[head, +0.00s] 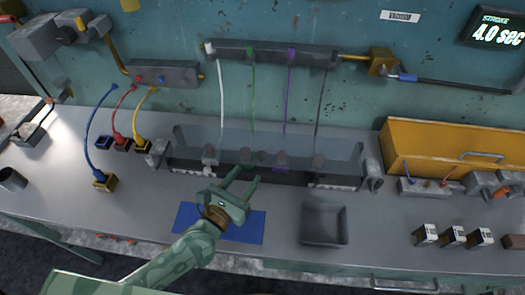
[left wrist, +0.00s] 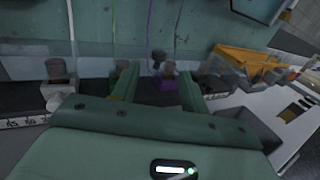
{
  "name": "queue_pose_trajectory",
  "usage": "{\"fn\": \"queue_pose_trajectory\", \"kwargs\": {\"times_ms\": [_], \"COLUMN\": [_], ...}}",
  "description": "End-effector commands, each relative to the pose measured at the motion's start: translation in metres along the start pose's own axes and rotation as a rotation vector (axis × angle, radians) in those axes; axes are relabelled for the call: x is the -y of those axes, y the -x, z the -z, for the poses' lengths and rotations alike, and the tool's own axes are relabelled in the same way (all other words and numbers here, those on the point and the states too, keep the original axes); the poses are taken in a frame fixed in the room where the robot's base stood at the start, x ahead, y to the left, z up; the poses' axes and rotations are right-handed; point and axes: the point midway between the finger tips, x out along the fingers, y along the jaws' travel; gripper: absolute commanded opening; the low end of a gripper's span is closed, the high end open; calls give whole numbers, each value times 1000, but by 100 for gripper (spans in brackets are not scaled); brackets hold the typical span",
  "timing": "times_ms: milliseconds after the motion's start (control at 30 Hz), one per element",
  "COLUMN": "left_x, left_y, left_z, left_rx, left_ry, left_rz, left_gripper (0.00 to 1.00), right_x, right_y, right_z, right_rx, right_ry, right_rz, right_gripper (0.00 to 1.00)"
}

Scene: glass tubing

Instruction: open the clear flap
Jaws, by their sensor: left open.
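The clear flap (head: 349,157) is a wide see-through panel at the middle of the bench in the head view. It hangs in front of a row of dark knobs, some with coloured bases. It also shows faintly in the left wrist view (left wrist: 30,50). My left gripper (head: 246,176) is open and empty, with its two fingers pointing at the flap's lower front edge. In the left wrist view its fingers (left wrist: 160,88) stand apart, close to the knobs. I cannot tell whether a fingertip touches the flap. My right gripper is not in view.
A blue mat (head: 250,228) lies under my left arm. A dark grey tray (head: 325,224) stands to its right. Several small labelled blocks (head: 453,236) and a yellow box (head: 440,146) are at the right. White, green, purple and dark tubes run above the flap.

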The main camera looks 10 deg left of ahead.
Motion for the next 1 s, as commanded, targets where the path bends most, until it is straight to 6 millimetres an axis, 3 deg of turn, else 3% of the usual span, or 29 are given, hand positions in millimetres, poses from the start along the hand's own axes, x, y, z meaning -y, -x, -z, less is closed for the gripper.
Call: {"fn": "queue_pose_trajectory", "kwargs": {"times_ms": [200,400,800,967,1000], "left_x": [0,0,0,0,0], "left_y": [-55,-85,-95,-95,-95], "left_z": [0,1,0,0,0], "left_rx": [2,0,-1,-1,-1], "left_ry": [0,-1,0,-1,-1], "left_rz": [0,1,1,1,1], "left_gripper": [45,45,45,3,0], "right_x": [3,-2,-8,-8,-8], "right_y": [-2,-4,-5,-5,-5], "right_z": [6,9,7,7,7], "right_rx": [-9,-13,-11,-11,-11], "right_ry": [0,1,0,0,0], "right_rz": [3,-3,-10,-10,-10], "right_gripper": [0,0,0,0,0]}}
